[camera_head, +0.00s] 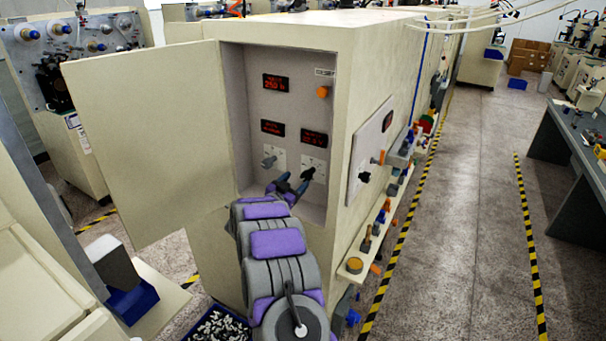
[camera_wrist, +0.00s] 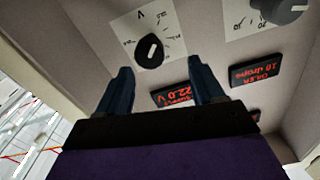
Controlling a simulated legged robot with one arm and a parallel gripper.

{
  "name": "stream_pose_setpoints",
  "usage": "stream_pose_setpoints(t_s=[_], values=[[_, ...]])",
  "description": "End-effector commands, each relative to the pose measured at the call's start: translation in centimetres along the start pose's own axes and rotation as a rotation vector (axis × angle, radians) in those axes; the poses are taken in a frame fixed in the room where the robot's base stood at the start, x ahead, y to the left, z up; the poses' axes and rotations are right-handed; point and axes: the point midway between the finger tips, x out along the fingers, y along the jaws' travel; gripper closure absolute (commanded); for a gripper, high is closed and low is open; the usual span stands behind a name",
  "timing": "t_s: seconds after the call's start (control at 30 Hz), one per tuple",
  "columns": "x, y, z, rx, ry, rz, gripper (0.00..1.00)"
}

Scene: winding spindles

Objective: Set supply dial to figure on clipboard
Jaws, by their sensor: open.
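The supply dial (camera_wrist: 149,50) is a black knob on a white plate marked V inside the open cabinet; in the head view the black knob (camera_head: 307,173) is at the lower right. Its pointer angle is hard to read. The supply display (camera_wrist: 176,95), upside down in the wrist view, reads 22.0 V in red; a finger partly covers it. My gripper (camera_wrist: 160,68) is open and empty, fingers toward the panel just short of the dial. In the head view my gripper (camera_head: 290,184) is just below and left of the dial. I see no clipboard clearly in either view.
A grey knob (camera_wrist: 285,10) and the oiler display (camera_wrist: 256,70), reading 10 drops, are beside the supply controls. An orange button (camera_head: 323,92) and another display (camera_head: 276,82) are higher. The open cabinet door (camera_head: 145,140) stands left; the recess walls surround my gripper closely.

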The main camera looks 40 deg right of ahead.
Motion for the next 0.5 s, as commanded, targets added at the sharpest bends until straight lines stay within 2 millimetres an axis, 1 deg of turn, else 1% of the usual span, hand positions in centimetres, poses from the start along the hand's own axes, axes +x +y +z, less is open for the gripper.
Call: stream_pose_setpoints(t_s=[0.03,0.1,0.2,0.3,0.5], values=[[1.3,0.4,-0.1,0.002,0.001,0.007,0.33],[2.9,0.7,0.1,0.003,-0.005,0.008,0.33],[4.8,0.9,0.2,0.004,-0.006,0.009,0.33],[5.5,0.8,0.3,0.003,-0.008,0.007,0.33],[5.7,0.1,-0.2,0.002,0.004,0.004,0.33]])
